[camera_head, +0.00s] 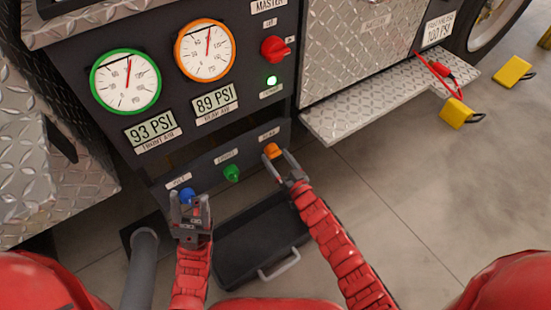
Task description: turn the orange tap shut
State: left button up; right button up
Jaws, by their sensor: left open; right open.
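The orange tap (272,150) sits at the right end of a row of taps on the dark lower panel. My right gripper (282,165) is open, with its fingers close beside the orange tap; I cannot tell whether they touch it. The blue tap (187,196) is at the left end of the row. My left gripper (188,203) is open at the blue tap, which shows between or just behind its fingers. The green tap (232,173) is between them, with no gripper on it.
Above are a green-rimmed gauge (126,81) reading 93 PSI, an orange-rimmed gauge (205,50) reading 89 PSI, a red master knob (274,49) and a lit green lamp (271,80). A black tray (235,258) lies below. A metal step (375,103) juts out at right.

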jog(key=shift+w+a, duration=0.35)
jog(key=shift+w, duration=0.25)
jog(key=c, duration=1.3)
